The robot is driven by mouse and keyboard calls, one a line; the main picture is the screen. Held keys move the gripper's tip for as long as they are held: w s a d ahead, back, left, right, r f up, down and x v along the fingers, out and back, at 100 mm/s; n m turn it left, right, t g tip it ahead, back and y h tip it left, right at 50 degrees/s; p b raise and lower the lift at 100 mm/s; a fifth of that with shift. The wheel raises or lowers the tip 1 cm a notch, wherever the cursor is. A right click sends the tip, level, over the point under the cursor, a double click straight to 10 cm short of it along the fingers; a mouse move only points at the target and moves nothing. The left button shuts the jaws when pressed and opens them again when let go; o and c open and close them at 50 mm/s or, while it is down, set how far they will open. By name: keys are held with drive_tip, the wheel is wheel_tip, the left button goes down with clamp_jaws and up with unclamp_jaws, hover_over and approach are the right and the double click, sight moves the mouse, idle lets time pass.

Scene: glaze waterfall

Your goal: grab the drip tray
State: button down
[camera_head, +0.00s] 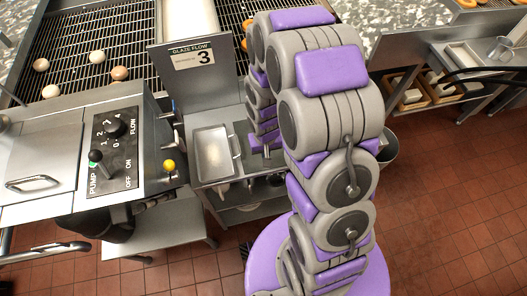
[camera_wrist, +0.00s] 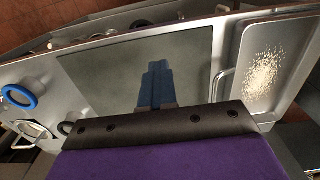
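The drip tray (camera_head: 203,140) appears to be the shallow rectangular metal tray on the steel counter, left of my arm in the head view. It also shows at the right of the wrist view (camera_wrist: 255,38), with pale crumbs or residue on its floor and a bar handle (camera_wrist: 222,84) along its left side. My gripper (camera_wrist: 156,68) has its dark blue fingers together, with nothing visible between them. It is over a flat grey panel (camera_wrist: 100,82) beside the tray, apart from the tray. In the head view my arm mostly hides the gripper.
A glaze flow sign (camera_head: 192,55) stands behind the tray. A pump control panel (camera_head: 115,150) and a yellow knob (camera_head: 169,165) are to its left. A wire conveyor (camera_head: 120,30) with several round pieces runs behind. A shelf with utensils (camera_head: 250,190) is below the counter.

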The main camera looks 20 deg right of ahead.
drive_tip(key=c, duration=1.1)
unclamp_jaws()
drive_tip(key=shift+d, duration=0.15)
drive_tip(key=shift+c, duration=0.2)
drive_tip(key=o, duration=0.8)
drive_tip(key=shift+c, duration=0.2)
